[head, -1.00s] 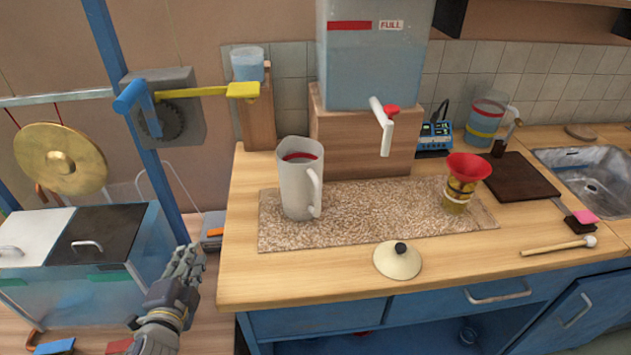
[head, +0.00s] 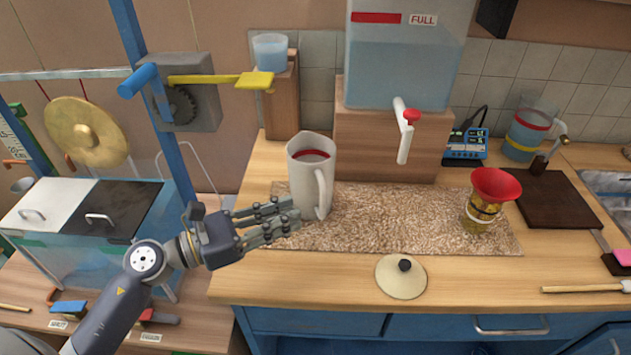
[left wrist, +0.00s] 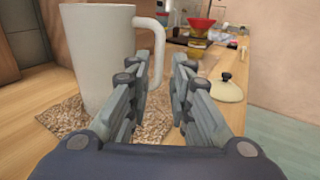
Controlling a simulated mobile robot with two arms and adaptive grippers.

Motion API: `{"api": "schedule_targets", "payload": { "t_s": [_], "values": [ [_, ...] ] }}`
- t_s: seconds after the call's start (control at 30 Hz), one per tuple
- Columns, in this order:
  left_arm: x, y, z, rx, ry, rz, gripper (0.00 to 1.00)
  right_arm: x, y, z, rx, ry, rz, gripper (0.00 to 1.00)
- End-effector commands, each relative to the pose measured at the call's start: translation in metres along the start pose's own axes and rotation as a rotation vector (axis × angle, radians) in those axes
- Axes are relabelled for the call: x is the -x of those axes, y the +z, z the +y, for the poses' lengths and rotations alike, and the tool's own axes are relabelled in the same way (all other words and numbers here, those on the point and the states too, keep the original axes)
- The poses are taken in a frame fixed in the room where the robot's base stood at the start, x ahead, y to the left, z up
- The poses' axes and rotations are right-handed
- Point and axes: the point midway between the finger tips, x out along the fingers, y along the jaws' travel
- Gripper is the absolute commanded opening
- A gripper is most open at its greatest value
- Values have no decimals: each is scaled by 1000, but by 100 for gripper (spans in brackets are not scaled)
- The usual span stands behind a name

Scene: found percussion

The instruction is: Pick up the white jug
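The white jug (head: 308,172) stands upright on the left end of a speckled mat (head: 400,222) on the wooden counter. Its handle faces the front right, and a red band shows inside its rim. My left gripper (head: 287,219) is at the jug's lower left in the head view, fingers pointing right. In the left wrist view the left gripper (left wrist: 160,95) is open with a gap between its fingers. The jug (left wrist: 95,55) stands to the left of the fingers there, its handle just beyond the left finger. Nothing is between the fingers. My right gripper is not in view.
A water tank (head: 405,60) with a tap (head: 403,135) stands behind on a wooden block. A red funnel on a jar (head: 486,200) stands on the mat's right. A lid (head: 401,277) lies in front. A yellow lever (head: 220,80) juts out at the left.

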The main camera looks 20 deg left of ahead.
Motion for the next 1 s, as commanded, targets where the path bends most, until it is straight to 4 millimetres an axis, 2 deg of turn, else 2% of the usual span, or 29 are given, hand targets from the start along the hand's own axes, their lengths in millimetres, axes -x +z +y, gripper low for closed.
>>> {"api": "schedule_targets", "payload": {
  "t_s": [0.1,0.37,0.7,1.0],
  "values": [
    [-18,4,0,3,1,-5,20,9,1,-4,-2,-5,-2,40],
    [-37,2,0,5,2,-4,20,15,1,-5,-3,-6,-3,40],
    [-81,2,1,6,2,-4,20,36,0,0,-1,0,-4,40],
    [-86,-1,1,5,2,-3,20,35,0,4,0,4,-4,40]
  ]
}}
